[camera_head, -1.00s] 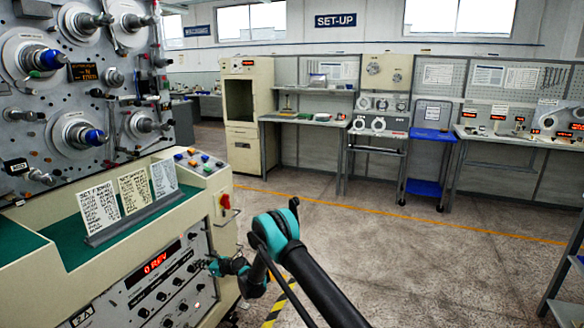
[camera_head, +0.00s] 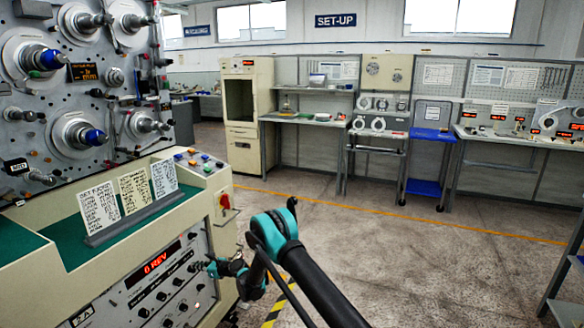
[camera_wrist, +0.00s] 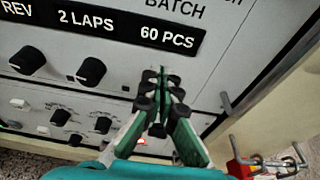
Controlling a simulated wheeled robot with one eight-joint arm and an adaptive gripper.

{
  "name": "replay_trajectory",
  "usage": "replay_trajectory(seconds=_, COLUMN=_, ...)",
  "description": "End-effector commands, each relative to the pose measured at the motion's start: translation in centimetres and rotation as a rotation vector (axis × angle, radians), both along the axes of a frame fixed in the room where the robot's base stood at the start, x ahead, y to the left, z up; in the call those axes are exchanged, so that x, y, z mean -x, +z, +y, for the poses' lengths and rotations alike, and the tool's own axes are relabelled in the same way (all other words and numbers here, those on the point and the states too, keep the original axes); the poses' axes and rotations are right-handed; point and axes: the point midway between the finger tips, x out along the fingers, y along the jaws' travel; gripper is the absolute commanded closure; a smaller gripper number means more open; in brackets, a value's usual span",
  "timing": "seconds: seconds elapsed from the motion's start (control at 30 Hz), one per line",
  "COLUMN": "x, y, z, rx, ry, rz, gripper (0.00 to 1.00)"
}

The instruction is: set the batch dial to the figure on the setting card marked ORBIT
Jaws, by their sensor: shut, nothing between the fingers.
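My gripper (camera_wrist: 160,88) is shut and empty, its fingertips close to the panel just below the 60 PCS readout (camera_wrist: 167,38) and the word BATCH. The batch dial cannot be made out apart from my fingers, which cover that spot. Two black knobs (camera_wrist: 92,70) sit to its left, under the 2 LAPS and REV readouts. In the head view my gripper (camera_head: 211,267) is at the right of the panel, its tips small.
A red switch (camera_head: 225,202) is on the machine's side, right of the panel. Coloured buttons (camera_head: 200,162) top the console. Spindles (camera_head: 80,135) stand out from the machine's face above. Smaller knobs (camera_wrist: 60,117) lie below the upper row. Open floor (camera_head: 370,235) lies right.

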Motion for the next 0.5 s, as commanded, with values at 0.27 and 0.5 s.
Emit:
replay_trajectory(seconds=0.27, x=0.67, y=-0.06, z=0.28, rx=0.0, ry=0.0, rz=0.0, gripper=1.0)
replay_trajectory(seconds=0.5, x=1.06, y=-0.21, z=0.45, rx=0.0, ry=-0.001, rz=-0.001, gripper=1.0)
